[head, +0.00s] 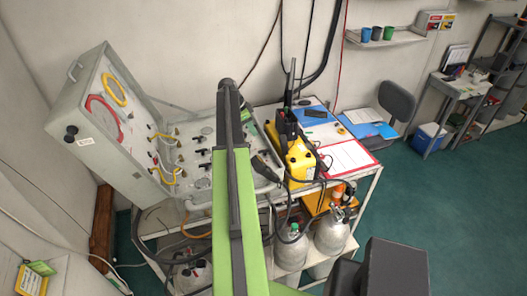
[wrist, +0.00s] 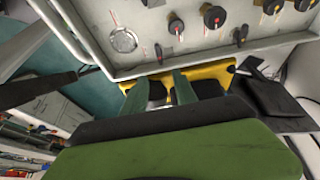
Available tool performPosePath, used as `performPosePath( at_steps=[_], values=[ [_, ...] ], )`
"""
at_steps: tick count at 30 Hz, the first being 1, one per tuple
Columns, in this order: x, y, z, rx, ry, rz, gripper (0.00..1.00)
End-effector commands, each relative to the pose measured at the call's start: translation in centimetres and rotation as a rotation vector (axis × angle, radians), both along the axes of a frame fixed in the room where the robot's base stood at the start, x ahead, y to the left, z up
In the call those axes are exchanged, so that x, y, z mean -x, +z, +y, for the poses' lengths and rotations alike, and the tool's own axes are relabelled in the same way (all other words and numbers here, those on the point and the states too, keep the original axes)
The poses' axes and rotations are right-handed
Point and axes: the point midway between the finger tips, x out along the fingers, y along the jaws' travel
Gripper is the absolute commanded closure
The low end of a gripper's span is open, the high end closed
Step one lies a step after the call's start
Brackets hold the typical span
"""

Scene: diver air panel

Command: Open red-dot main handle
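The grey air panel lies in its open case (head: 75,135) on the bench at left in the head view. Its face (wrist: 190,55) fills the top of the wrist view, with a round gauge (wrist: 123,40), black round knobs (wrist: 213,17) with red marks, and small black levers (wrist: 158,52). I cannot tell which lever or knob is the red-dot main handle. My gripper (wrist: 156,80) has its two green fingers apart near the panel's lower edge in the wrist view. I see nothing held between them. In the head view my green arm hides part of the panel and the gripper cannot be made out.
A yellow unit (head: 298,158) with black hoses stands just right of the panel. Papers (head: 347,156) lie farther right on the bench. Grey cylinders (head: 331,232) stand below. Hoses (head: 115,85) hang in the case lid. Green floor (head: 410,200) is clear at right.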

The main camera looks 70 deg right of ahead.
Motion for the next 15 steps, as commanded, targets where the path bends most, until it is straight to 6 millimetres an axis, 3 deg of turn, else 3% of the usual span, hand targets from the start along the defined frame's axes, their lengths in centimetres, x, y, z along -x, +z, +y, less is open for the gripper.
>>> performPosePath(
  at_steps=[1,15],
  values=[
    [0.4,-2.1,-0.3,0.0,-0.001,0.0,0.66],
    [3.6,-11.7,-3.0,0.0,-0.004,0.0,0.66]
  ],
)
